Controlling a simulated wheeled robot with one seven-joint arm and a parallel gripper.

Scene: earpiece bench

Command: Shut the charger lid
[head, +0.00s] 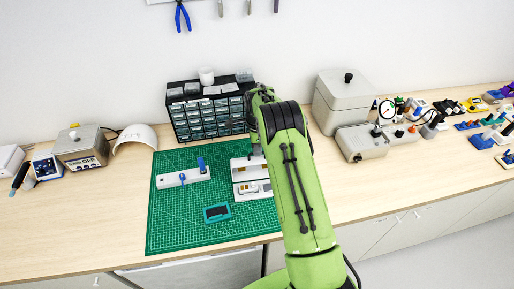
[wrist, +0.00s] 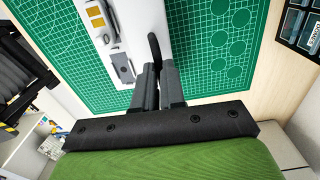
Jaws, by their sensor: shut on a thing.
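The charger (head: 252,190) is a white case on the green cutting mat, partly hidden behind my arm in the head view. Its base, with small gold and grey parts, also shows in the wrist view (wrist: 97,22). The lid (head: 242,167) is a white panel on the far side of the base and stands open; it is the broad white face in the wrist view (wrist: 143,25). My gripper (wrist: 158,72) is shut on a dark upright tab (wrist: 153,45) at the lid. My arm hides much of this contact in the head view.
A white block with a blue lever (head: 183,179) and a teal tray (head: 216,212) lie on the mat (head: 170,228). A black drawer cabinet (head: 208,110) stands behind. A grey box (head: 343,103) stands to the right. The mat's front left is clear.

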